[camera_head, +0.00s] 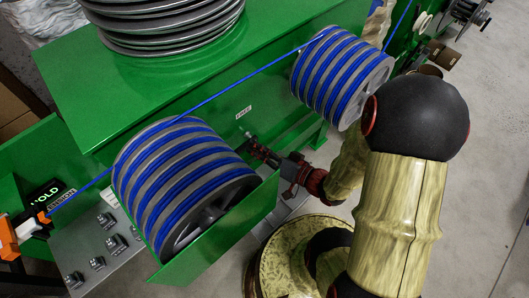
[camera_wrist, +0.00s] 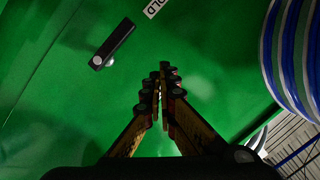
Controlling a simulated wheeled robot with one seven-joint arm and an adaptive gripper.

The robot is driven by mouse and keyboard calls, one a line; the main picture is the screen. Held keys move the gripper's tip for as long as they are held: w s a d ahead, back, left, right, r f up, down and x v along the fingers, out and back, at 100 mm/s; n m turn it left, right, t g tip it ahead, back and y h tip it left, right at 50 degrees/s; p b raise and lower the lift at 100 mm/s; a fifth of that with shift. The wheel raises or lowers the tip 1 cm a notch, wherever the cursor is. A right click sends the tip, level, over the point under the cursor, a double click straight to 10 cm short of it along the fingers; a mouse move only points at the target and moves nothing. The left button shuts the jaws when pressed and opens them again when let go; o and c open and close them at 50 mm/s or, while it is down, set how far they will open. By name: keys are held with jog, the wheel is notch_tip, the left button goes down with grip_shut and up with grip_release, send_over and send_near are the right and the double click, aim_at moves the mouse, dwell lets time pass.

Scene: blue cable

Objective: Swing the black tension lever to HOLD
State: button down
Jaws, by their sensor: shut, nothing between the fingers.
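The black tension lever (camera_wrist: 114,42) lies against the green machine panel (camera_wrist: 60,95) in the wrist view, left of and beyond my fingertips. It slants from lower left to upper right, with a silvery round spot at its lower end. A white label (camera_wrist: 155,8), partly cut off and reading "OLD", is at the top edge, right of the lever. My gripper (camera_wrist: 166,72) is shut and empty, its fingertips apart from the lever. In the head view my gripper (camera_head: 256,149) is close to the green panel between the two blue-striped drums; the lever is hard to make out there.
A large drum (camera_head: 185,180) wound with blue cable stands left of my gripper, and a second drum (camera_head: 340,72) stands behind. The blue cable (camera_head: 255,72) runs taut above. Grey floor (camera_head: 485,160) is open at right.

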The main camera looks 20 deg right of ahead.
jog(key=shift+a+r+p+v, duration=0.1)
jog(key=shift+a+p+v, duration=0.15)
jog(key=shift+v, duration=0.8)
jog(key=shift+a+r+p+v, duration=0.1)
jog(key=shift+p+v, duration=0.1)
jog(key=shift+v, duration=0.8)
jog(key=shift+s, duration=0.15)
